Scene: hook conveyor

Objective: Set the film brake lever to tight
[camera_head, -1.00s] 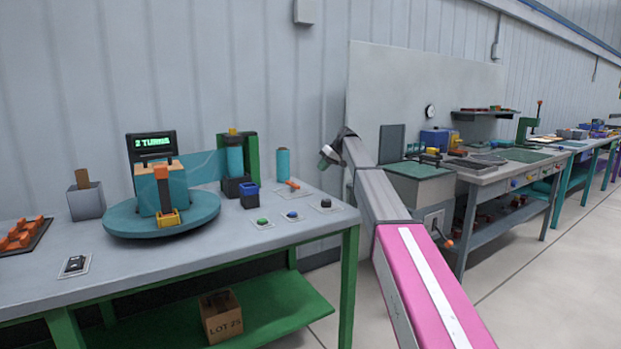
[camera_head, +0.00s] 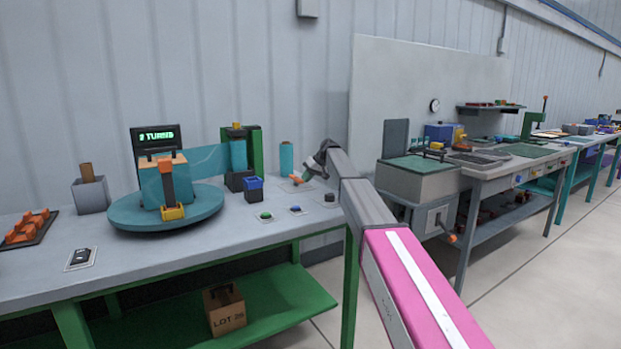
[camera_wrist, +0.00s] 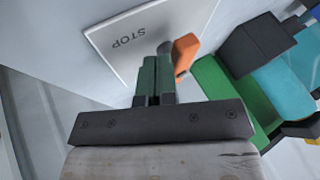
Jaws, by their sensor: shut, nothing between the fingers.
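The orange lever (camera_head: 297,179), which I take as the film brake lever, is at the back right of the grey bench, by the film column. It also shows in the wrist view (camera_wrist: 187,52), partly behind my fingers. My gripper (camera_wrist: 156,65) is shut and empty, its fingertips close beside the lever; I cannot tell if they touch. In the head view my gripper (camera_head: 308,172) is at the lever's right. A white plate marked STOP (camera_wrist: 130,40) lies under the fingertips. No "tight" marking is readable.
A teal turntable (camera_head: 125,214) carries a wrapped box (camera_head: 150,182). A green film post (camera_head: 256,150), a teal roll (camera_head: 286,158) and a blue-topped block (camera_head: 253,188) stand near the lever. Green (camera_head: 264,217), blue (camera_head: 296,209) and dark (camera_head: 329,198) buttons lie in front.

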